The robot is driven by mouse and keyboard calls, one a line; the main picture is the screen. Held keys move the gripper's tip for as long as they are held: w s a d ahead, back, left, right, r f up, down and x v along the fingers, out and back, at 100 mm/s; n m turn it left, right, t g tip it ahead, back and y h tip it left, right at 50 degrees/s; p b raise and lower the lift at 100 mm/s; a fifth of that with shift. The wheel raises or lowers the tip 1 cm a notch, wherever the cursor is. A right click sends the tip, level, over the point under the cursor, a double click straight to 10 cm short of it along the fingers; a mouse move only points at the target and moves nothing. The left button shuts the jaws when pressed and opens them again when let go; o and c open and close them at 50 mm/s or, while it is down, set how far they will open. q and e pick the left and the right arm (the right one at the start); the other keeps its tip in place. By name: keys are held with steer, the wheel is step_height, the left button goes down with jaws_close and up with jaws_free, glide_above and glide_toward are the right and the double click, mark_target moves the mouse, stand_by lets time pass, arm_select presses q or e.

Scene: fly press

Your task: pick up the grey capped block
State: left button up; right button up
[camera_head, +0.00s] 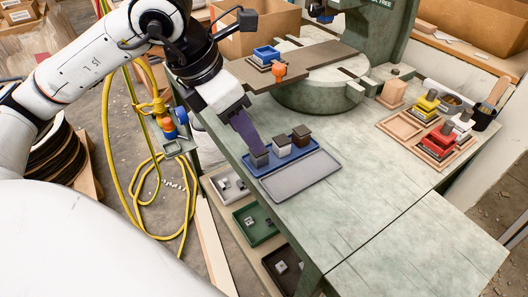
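A blue tray (270,170) on the green-grey bench holds a row of three small capped blocks. The grey capped block (259,159) is at the tray's left end, partly hidden by my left gripper. A pale block with a light top (281,147) is in the middle, and a dark brown-capped block (301,136) is at the right end. My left gripper (254,146) points down with its purple-grey fingers at the grey block's top. From this side I cannot tell whether the fingers are closed on it. My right gripper is not in view.
A flat grey lid or panel (300,176) lies in front of the tray. The press base (318,93) stands behind, with a blue-topped piece (266,56) on its plate. A wooden tray (402,125) with yellow and red pieces is at right. The front right bench is clear.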

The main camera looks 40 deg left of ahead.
mark_target(259, 158)
arm_select(q)
steer(key=x, duration=0.6)
steer(key=shift+w+f, duration=0.2)
steer(key=shift+f, duration=0.1)
steer(key=shift+c, duration=0.2)
steer(key=c, duration=1.1)
